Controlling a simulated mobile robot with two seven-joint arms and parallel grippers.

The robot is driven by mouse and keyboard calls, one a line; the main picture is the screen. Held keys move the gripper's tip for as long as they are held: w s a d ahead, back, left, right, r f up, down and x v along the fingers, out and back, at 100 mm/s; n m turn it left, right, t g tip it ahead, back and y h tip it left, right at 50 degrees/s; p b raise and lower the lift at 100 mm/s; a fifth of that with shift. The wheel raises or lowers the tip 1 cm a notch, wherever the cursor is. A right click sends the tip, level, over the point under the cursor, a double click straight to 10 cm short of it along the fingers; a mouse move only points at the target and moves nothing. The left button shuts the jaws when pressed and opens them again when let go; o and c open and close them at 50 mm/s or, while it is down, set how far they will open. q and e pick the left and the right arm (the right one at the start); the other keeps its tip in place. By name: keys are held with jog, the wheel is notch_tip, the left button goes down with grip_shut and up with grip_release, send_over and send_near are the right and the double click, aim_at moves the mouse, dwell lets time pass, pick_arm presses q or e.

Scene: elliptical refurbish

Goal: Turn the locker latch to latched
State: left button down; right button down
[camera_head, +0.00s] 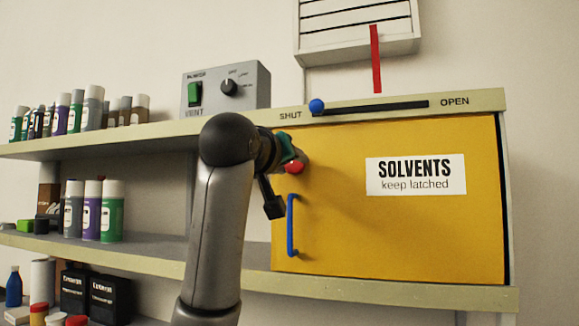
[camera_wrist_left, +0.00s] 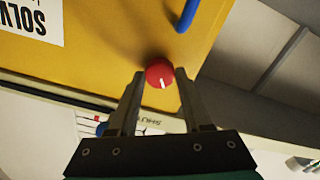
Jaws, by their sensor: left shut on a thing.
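The yellow locker door (camera_head: 385,235) is closed flush in its frame and carries a "SOLVENTS keep latched" label (camera_head: 416,174). The red round latch knob (camera_head: 298,166) is at the door's upper left, partly hidden by my left gripper (camera_head: 288,158). In the left wrist view the red knob (camera_wrist_left: 160,74) has a white mark, and the fingers of my left gripper (camera_wrist_left: 161,92) stand on both sides of it, shut on it. A blue door handle (camera_head: 291,226) is below the knob. My right gripper is not in view.
A slider with a blue knob (camera_head: 317,106) stands at the SHUT end above the door. A vent switch box (camera_head: 226,88) and several spray cans (camera_head: 93,108) are on the upper shelf. More cans (camera_head: 112,210) stand on the lower shelf.

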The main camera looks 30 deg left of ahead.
pick_arm(q)
jog(key=n, duration=0.5)
jog(key=shift+n, duration=0.3)
jog(key=n, duration=0.5)
jog(key=shift+n, duration=0.3)
jog(key=shift+c, duration=1.7)
grip_release()
